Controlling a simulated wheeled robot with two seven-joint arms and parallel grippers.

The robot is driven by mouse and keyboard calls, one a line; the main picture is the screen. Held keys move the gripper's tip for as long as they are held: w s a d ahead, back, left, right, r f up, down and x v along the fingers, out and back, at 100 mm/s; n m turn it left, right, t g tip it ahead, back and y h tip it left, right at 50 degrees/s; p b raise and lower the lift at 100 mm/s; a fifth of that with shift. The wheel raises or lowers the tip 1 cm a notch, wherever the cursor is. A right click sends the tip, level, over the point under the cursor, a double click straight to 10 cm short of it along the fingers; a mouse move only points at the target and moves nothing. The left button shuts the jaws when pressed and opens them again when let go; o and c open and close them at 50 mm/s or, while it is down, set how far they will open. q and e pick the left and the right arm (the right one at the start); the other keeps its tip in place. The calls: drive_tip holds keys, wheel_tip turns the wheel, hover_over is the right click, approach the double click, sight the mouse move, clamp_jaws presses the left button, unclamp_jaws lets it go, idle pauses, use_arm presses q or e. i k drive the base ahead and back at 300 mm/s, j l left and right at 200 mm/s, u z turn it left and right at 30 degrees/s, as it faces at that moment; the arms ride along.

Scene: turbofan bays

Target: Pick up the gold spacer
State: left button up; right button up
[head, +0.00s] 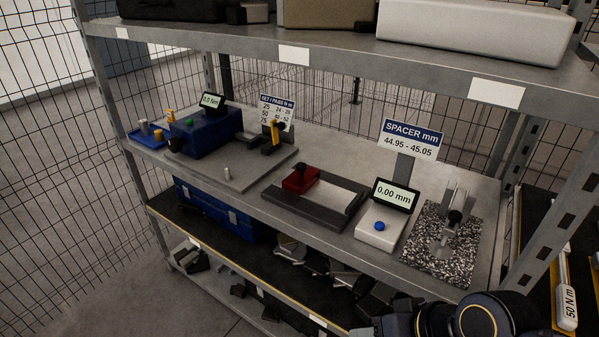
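Small gold-coloured pieces stand at the blue tray (150,141) at the left end of the middle shelf. One gold piece (158,134) is in the tray beside a grey cylinder (145,128), and another gold piece (171,116) is at the tray's back right. They are too small here to tell which is the gold spacer. A black part of my arm shows at the bottom right edge, far from the tray. The fingers of my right gripper do not show. My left gripper is not in view.
A post (105,100) stands near the tray.

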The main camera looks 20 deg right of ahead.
sight(158, 134)
drive_tip(key=i+j+z, duration=0.1)
drive_tip(key=i+j, duration=0.15)
drive_tip(key=i+j+z, duration=0.15)
drive_tip(key=i+j, duration=0.15)
drive_tip(key=i+j+z, duration=0.1)
drive_tip(key=i+j, duration=0.25)
drive_tip(key=i+j+z, duration=0.1)
drive_tip(key=i+j, duration=0.25)
drive_tip(key=i+j+z, duration=0.1)
drive_tip(key=i+j, duration=0.15)
drive_tip(key=i+j+z, duration=0.15)
drive_tip(key=j, duration=0.35)
drive_tip(key=i+j+z, duration=0.1)
drive_tip(key=i+j, duration=0.25)
drive_tip(key=i+j+z, duration=0.1)
drive_tip(key=i+j, duration=0.15)
drive_tip(key=j, duration=0.3)
